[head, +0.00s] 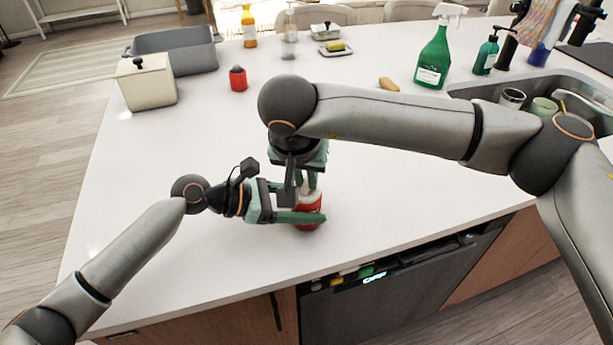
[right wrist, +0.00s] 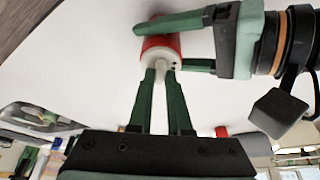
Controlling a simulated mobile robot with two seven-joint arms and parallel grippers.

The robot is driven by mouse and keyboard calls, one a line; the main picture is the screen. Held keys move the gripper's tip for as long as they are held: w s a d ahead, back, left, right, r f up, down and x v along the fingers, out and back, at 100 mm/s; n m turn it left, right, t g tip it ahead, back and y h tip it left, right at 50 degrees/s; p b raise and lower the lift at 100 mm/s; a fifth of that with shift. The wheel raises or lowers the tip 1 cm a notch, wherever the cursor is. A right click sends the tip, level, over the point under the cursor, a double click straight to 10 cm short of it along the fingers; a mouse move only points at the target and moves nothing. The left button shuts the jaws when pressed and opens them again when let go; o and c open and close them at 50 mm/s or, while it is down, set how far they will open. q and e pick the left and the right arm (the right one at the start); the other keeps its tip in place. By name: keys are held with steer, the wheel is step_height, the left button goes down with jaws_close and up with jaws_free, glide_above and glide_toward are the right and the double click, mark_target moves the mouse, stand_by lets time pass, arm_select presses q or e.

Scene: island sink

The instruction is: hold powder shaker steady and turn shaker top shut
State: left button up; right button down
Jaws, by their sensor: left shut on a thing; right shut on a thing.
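The powder shaker (head: 309,201) stands upright on the white counter near its front edge, with a red body and a white top. It also shows in the right wrist view (right wrist: 155,42). My left gripper (head: 312,211) reaches in from the left, shut around the red body; its fingers show in the right wrist view (right wrist: 178,45). My right gripper (head: 308,184) points down from above, shut on the shaker top (right wrist: 161,62). Its two green fingers (right wrist: 160,72) pinch the narrow white part in the right wrist view. My grippers partly hide the shaker in the head view.
A red jar with a dark top (head: 238,79), a cream canister (head: 146,84) and a grey bin (head: 178,52) stand at the back left. A green spray bottle (head: 434,60) and the sink (head: 462,92) are at the right. The counter around the shaker is clear.

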steer(key=m+h, duration=0.1)
steer(key=m, duration=0.2)
steer(key=m+g+h, duration=0.1)
steer(key=m, duration=0.2)
steer(key=shift+w+a+m, duration=0.15)
steer(key=shift+m, duration=0.15)
steer(key=m+g, duration=0.1)
steer(key=m, duration=0.2)
steer(key=m+g+h, duration=0.1)
steer(key=m, duration=0.2)
steer(key=shift+w, duration=0.1)
stand_by(0.3)
steer(key=c, duration=0.8)
jaws_free()
steer(key=shift+c, duration=0.2)
steer(key=shift+a+r, duration=0.1)
steer(key=v, duration=1.1)
steer(key=shift+a+r, duration=0.3)
